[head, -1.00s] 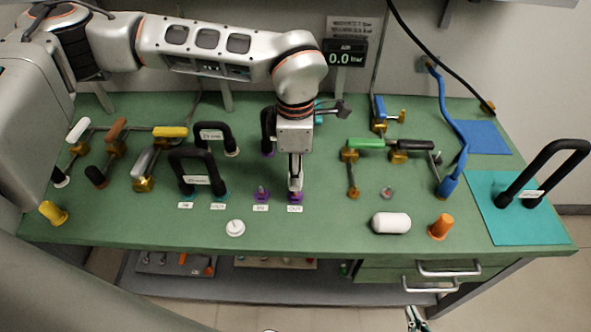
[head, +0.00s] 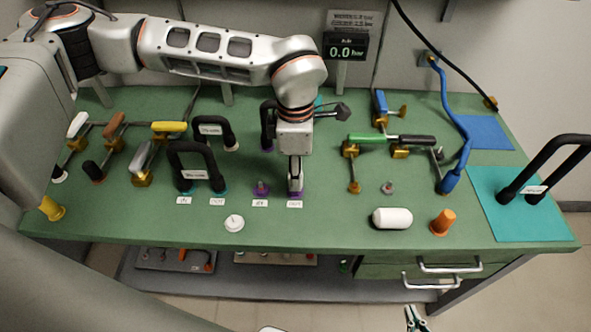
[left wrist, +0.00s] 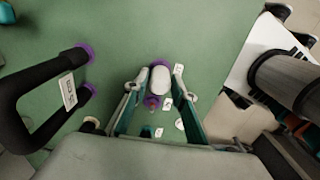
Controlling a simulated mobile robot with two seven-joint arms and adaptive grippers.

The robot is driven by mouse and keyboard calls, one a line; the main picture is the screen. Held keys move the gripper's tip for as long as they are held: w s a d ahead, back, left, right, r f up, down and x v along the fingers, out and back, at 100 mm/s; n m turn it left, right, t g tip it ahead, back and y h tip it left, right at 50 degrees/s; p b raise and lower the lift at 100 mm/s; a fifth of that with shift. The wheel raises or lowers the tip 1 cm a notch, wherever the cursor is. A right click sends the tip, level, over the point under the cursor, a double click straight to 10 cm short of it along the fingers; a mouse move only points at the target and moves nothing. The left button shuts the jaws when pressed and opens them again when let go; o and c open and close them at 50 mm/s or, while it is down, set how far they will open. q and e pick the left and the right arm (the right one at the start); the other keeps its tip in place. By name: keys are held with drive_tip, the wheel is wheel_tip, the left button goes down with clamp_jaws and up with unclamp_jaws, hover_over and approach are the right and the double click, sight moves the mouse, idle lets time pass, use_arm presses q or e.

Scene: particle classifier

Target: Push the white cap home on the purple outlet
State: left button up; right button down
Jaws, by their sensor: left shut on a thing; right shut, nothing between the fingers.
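My left gripper (head: 295,189) points straight down at the purple outlet (head: 296,195), the right one of two purple stubs on the bench front. In the left wrist view its fingers stand either side of a white rounded cap (left wrist: 161,80) and are shut on it. A purple rim (left wrist: 160,64) shows at the cap's far end. The fingers hide most of the cap and outlet in the head view, so I cannot tell how deep the cap sits. My right gripper (head: 414,318) is low at the bottom edge, shut and empty.
The other purple stub (head: 260,188) stands close left. Black U-shaped hoses (head: 198,165) rise further left. A loose white disc-shaped cap (head: 234,223) lies in front. A white capsule (head: 392,218) and an orange plug (head: 443,222) lie right. The gauge (head: 346,51) reads 0.0 bar.

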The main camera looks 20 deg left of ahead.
use_arm(q)
drive_tip(key=shift+f, duration=0.7)
drive_tip(key=o, duration=1.1)
drive_tip(key=shift+c, duration=0.2)
drive_tip(key=shift+r, duration=0.2)
wheel_tip(320, 180, up, 12)
drive_tip(key=shift+f, duration=0.15)
